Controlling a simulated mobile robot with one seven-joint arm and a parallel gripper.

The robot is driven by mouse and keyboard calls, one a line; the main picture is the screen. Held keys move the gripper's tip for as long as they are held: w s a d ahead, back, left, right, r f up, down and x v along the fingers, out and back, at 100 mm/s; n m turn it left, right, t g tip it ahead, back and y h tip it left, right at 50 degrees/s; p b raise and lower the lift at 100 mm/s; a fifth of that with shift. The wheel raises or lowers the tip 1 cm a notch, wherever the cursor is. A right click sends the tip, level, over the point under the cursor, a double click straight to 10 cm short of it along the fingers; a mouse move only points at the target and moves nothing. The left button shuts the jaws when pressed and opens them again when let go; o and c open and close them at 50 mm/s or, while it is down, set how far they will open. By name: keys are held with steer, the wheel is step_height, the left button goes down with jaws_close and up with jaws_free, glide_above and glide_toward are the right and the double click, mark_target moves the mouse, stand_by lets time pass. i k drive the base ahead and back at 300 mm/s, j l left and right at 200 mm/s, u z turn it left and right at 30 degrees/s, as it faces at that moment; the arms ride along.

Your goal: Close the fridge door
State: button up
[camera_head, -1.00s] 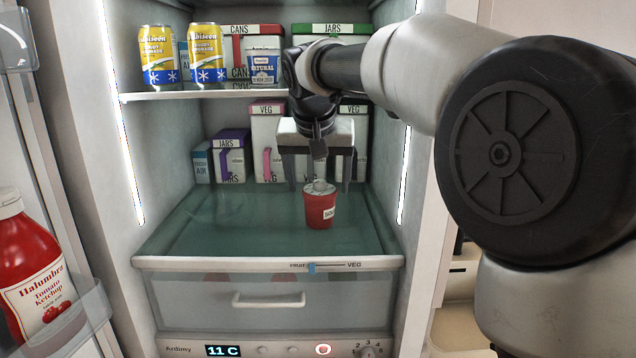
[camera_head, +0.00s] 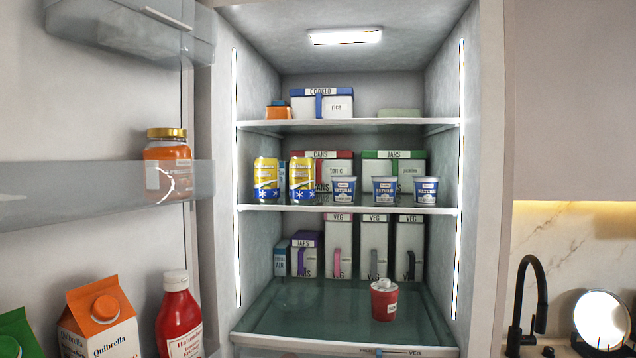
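The fridge (camera_head: 487,180) stands open in front of me, with its lit inside and shelves in full view. The fridge door (camera_head: 95,110) is swung open on the left, its inner side facing me. Its door shelf (camera_head: 70,192) holds a jar with a gold lid (camera_head: 168,165). Lower on the door are a ketchup bottle (camera_head: 179,315) and an orange-capped carton (camera_head: 98,322). My gripper is out of view, so its state does not show. The door's outer edge and handle are hidden beyond the left of the picture.
A red cup (camera_head: 384,299) stands on the bottom glass shelf, inside the fridge. Cans (camera_head: 266,180), tubs and boxes sit on the shelves above, clear of the front opening. To the right are a black tap (camera_head: 527,300) and a round white object (camera_head: 601,320).

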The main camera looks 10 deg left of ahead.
mark_target(77, 111)
steer(key=k+j, duration=0.2)
steer(key=j, duration=0.2)
steer(key=k+j, duration=0.15)
steer(key=j, duration=0.2)
steer(key=k+j, duration=0.2)
steer(key=j, duration=0.2)
steer(key=k+j, duration=0.15)
steer(key=j, duration=0.25)
steer(key=k+j, duration=0.2)
steer(key=j, duration=0.15)
steer(key=k+j, duration=0.1)
steer(key=j, duration=0.6)
steer(key=k+j, duration=0.15)
steer(key=j, duration=0.2)
steer(key=j+z, duration=0.45)
steer(key=j, duration=0.2)
